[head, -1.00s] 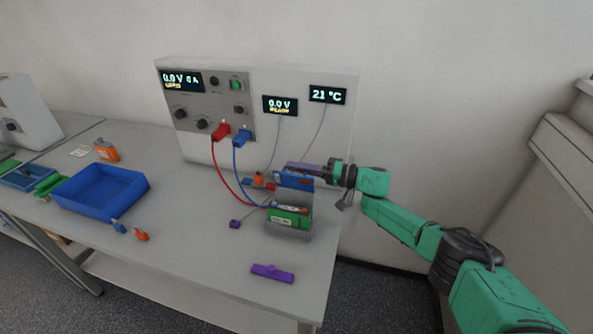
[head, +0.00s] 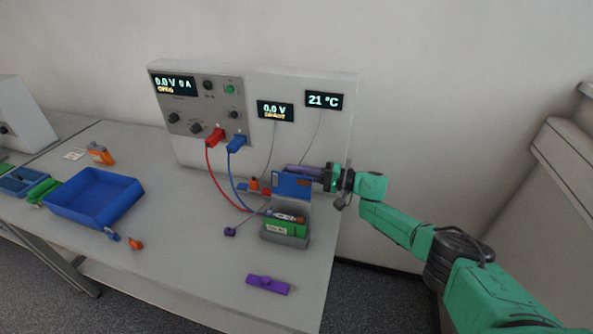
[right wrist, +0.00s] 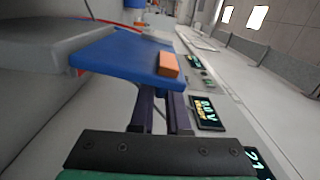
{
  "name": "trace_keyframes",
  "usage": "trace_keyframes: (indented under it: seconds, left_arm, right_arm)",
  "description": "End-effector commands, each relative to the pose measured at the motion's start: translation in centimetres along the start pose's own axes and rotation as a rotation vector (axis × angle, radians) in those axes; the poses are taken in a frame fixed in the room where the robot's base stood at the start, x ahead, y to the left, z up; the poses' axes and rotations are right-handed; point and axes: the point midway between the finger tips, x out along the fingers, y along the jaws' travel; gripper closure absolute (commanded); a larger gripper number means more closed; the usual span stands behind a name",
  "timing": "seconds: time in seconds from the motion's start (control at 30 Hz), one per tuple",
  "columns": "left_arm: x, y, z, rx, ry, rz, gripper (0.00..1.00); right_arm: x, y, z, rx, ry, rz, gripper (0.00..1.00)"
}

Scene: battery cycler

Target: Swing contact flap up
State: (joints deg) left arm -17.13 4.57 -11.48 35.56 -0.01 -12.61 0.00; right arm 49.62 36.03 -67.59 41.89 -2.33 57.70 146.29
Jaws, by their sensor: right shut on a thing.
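The contact flap (head: 291,186) is a blue plate that stands raised at the back of a grey holder (head: 287,240). A green cell (head: 284,226) sits in the holder. In the right wrist view the blue flap (right wrist: 115,55) carries an orange block (right wrist: 168,65). My right gripper (head: 305,171) comes in from the right at the flap's upper edge. Its dark purple fingers (right wrist: 161,105) are close together on the flap, and their tips are partly hidden behind it. My left gripper is not in view.
The cycler panel (head: 250,125) stands behind, with red (head: 214,137) and blue (head: 237,145) plugs whose leads run towards the holder. A purple bar (head: 267,285) lies in front. A blue tray (head: 95,221) stands left. The bench between tray and holder is mostly clear.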

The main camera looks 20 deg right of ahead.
Motion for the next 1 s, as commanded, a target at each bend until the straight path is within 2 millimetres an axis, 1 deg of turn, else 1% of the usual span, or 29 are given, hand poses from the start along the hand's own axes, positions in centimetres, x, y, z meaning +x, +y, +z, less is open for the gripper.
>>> trace_keyframes:
  seconds: [0.17,0.2,0.23,0.27,0.57,0.67,0.77,0.87,1.0]
  left_arm:
    - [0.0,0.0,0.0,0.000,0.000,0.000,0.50]
    - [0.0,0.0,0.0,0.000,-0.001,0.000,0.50]
    - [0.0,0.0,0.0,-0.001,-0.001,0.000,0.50]
    - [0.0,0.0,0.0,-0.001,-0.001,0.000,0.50]
    - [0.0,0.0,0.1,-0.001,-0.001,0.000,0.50]
    - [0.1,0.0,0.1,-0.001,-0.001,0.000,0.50]
    - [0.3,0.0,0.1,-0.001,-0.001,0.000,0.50]
    - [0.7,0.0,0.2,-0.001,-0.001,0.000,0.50]
    - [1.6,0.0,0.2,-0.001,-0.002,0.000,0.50]
  right_arm:
    - [0.0,0.3,0.0,0.000,0.001,0.005,1.00]
    - [0.0,0.3,0.0,0.000,0.001,0.005,0.79]
    - [0.0,0.3,0.0,0.000,0.001,0.005,0.67]
    - [0.0,0.3,0.0,0.000,0.001,0.005,0.58]
    - [-0.1,0.2,0.0,-0.001,0.000,0.003,0.58]
    - [-0.6,0.2,0.0,-0.001,0.000,0.002,0.58]
    - [-2.0,0.3,0.0,-0.001,0.001,0.003,0.58]
    - [-4.2,0.5,0.0,-0.001,0.003,0.005,0.58]
    - [-7.7,0.6,-0.1,-0.002,0.003,0.007,0.58]
